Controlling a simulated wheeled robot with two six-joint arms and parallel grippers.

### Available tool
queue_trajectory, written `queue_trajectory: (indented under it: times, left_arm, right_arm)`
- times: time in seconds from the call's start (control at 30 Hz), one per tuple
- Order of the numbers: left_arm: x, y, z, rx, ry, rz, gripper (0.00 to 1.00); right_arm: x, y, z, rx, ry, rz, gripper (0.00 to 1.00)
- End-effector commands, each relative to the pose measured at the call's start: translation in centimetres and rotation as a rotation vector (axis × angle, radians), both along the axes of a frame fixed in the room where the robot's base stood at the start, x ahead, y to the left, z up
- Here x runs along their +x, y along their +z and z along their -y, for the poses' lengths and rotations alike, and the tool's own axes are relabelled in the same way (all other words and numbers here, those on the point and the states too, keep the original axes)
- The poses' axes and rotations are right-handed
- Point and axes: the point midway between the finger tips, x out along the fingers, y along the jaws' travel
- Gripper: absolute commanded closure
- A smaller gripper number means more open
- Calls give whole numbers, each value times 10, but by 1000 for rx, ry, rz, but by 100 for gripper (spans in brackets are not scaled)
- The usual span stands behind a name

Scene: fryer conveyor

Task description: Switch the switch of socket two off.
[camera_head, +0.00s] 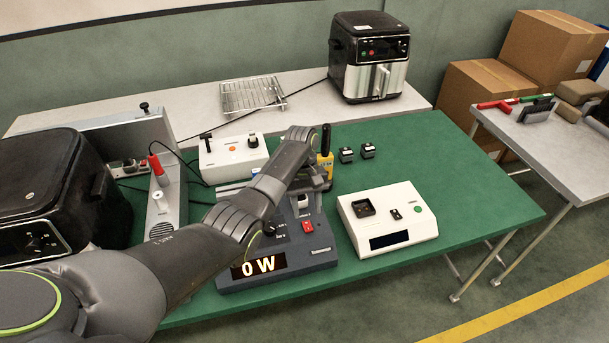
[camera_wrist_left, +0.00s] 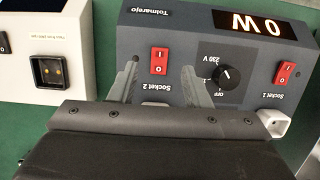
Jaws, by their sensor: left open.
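The dark grey power unit (camera_head: 319,242) stands on the green table, its display reading 0 W. Its red switch of socket two (camera_head: 307,226) also shows in the wrist view (camera_wrist_left: 159,61), above the upside-down label "Socket 2". I cannot tell its rocker position. The red switch of socket one (camera_wrist_left: 285,73) is to the right there, beyond a black dial (camera_wrist_left: 225,78). My left gripper (camera_head: 305,183) is over the back of the unit; in the wrist view its open, empty fingers (camera_wrist_left: 160,67) stand either side of the socket two switch. My right gripper is not visible.
A white box (camera_head: 386,220) with a black socket stands right of the unit. A white control box (camera_head: 233,158) is behind, with two small black blocks (camera_head: 346,155) farther right. A black fryer (camera_head: 58,190) is at the left. The table's right end is clear.

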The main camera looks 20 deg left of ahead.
Motion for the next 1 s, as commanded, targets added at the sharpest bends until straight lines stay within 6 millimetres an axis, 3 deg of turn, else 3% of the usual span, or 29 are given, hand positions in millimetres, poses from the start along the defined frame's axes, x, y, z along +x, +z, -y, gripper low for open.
queue_trajectory:
  times: [0.23, 0.3, 0.4, 0.63, 1.0]
  left_arm:
    - [15, 59, -9, 0, -1, 6, 56]
    - [18, 82, -12, 1, -1, 3, 56]
    - [21, 100, -14, -1, -1, -1, 56]
    - [25, 117, -17, -1, -1, -2, 56]
    - [26, 117, -17, -1, -1, -2, 56]
  right_arm:
    - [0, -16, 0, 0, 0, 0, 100]
    - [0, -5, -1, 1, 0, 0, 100]
    - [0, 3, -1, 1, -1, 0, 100]
    - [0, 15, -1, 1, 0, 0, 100]
    - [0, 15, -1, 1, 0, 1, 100]
